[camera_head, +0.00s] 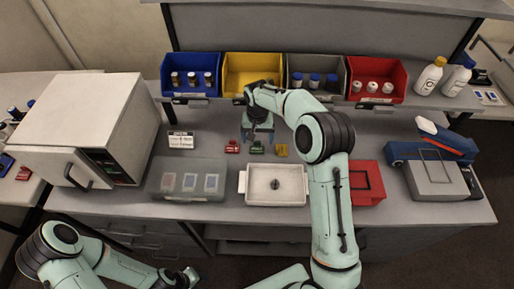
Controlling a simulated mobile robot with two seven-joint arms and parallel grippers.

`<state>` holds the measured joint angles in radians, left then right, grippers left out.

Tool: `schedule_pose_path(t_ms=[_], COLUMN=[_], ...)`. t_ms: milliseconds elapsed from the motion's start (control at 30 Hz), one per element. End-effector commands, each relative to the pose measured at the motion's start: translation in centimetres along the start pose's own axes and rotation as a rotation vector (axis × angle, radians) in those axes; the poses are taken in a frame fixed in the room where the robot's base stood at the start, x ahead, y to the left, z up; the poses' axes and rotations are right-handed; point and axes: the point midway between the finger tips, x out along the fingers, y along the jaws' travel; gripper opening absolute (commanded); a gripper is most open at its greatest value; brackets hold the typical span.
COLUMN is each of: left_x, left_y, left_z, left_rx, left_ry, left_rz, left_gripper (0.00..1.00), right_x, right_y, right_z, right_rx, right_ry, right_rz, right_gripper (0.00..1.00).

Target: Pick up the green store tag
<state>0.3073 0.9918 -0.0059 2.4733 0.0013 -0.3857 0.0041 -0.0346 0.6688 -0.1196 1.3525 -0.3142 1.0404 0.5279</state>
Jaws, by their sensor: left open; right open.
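The green store tag (257,148) lies on the bench between a red tag (232,147) and a yellow tag (281,150), behind the white tray. My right gripper (257,136) hangs just above and behind the green tag, fingers pointing down. It is open, and I see nothing in it. Part of the bench behind it is hidden by my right arm. My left gripper (188,277) is low at the bottom edge of the view, in front of the bench, far from the tags. It is open and empty.
A white tray (250,199) holds a small dark item. Blue (176,67), yellow (253,65), grey and red (398,82) bins line the back. A clear-lidded box (160,185) and a white oven-like device (95,110) stand left; a red tray (373,192) stands right.

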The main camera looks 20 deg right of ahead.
Motion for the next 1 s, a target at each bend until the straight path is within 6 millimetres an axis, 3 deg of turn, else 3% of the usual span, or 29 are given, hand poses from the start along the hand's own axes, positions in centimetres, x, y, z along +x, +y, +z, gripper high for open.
schedule_pose_path(t_ms=[200, 467, 500, 667, 700, 1000], left_x=[0.0, 0.0, 0.0, -0.1, -0.1, -0.1], left_y=[0.0, 0.0, 0.0, 0.0, 0.0, 0.0], left_z=[-0.1, -0.1, -0.1, -0.1, -0.1, -0.1], left_rx=[0.0, 0.0, 0.0, 0.0, 0.0, 0.0], left_ry=[0.001, 0.001, 0.001, 0.001, 0.001, 0.001], left_rz=[0.0, 0.0, 0.0, 0.0, 0.0, 0.0], left_gripper=[0.43, 0.43, 0.43, 0.43, 0.43, 0.43], right_x=[3.0, 3.4, 3.4, 3.4, 3.4, 3.3], right_y=[-0.2, -0.2, -0.2, -0.2, -0.2, -0.2], right_z=[0.1, 0.1, 0.1, 0.1, 0.1, 0.1], right_rx=[0.001, 0.001, 0.001, 0.001, 0.001, 0.001], right_ry=[-0.001, 0.001, 0.001, 0.001, 0.001, 0.002], right_rz=[-0.001, -0.001, -0.001, -0.001, -0.001, -0.002], right_gripper=[0.87, 0.87, 0.84, 0.32, 0.28, 0.28])
